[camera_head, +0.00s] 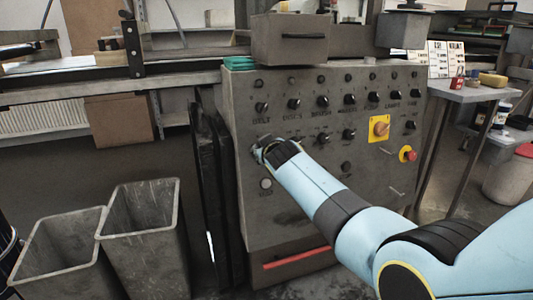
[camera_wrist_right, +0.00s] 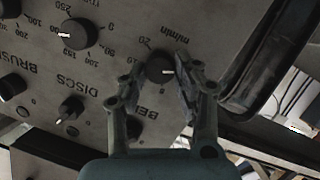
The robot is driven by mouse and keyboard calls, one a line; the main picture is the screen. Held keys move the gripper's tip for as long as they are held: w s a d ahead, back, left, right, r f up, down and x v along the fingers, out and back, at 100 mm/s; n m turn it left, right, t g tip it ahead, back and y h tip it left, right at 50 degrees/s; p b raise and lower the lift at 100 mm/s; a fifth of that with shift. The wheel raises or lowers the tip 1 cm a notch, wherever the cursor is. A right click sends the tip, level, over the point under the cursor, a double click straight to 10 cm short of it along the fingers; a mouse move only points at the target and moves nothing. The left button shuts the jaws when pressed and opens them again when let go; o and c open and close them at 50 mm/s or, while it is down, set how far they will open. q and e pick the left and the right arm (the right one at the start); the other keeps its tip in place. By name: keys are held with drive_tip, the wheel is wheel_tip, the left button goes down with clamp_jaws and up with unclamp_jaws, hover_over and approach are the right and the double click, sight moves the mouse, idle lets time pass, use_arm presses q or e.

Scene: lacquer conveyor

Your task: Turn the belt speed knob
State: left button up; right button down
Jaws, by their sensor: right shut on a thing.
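The belt speed knob (camera_wrist_right: 159,70) is a round black knob with a short white mark, on the grey control panel (camera_head: 225,85). In the wrist view it sits between the fingers of my right gripper (camera_wrist_right: 158,80), beside a scale marked m/min and a partly covered label starting BEL. The picture is upside down there, and the white mark points right. In the head view my right gripper (camera_head: 263,149) is at the panel's left side, just under the BELT label, and hides the knob. It is shut on the knob. My left gripper is not in view.
Other black knobs sit close by, including one above the BELT label (camera_head: 262,106) and the DISCS knob (camera_wrist_right: 71,108). A yellow-backed switch (camera_head: 379,129) and red button (camera_head: 410,156) are further right. Two grey bins (camera_head: 143,245) stand at lower left.

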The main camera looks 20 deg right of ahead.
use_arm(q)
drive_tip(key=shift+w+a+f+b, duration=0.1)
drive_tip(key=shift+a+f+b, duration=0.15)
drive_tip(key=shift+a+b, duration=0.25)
use_arm(e)
drive_tip(key=shift+s+f+n, duration=0.1)
drive_tip(key=shift+f+n, duration=0.15)
drive_tip(key=shift+n, duration=0.55)
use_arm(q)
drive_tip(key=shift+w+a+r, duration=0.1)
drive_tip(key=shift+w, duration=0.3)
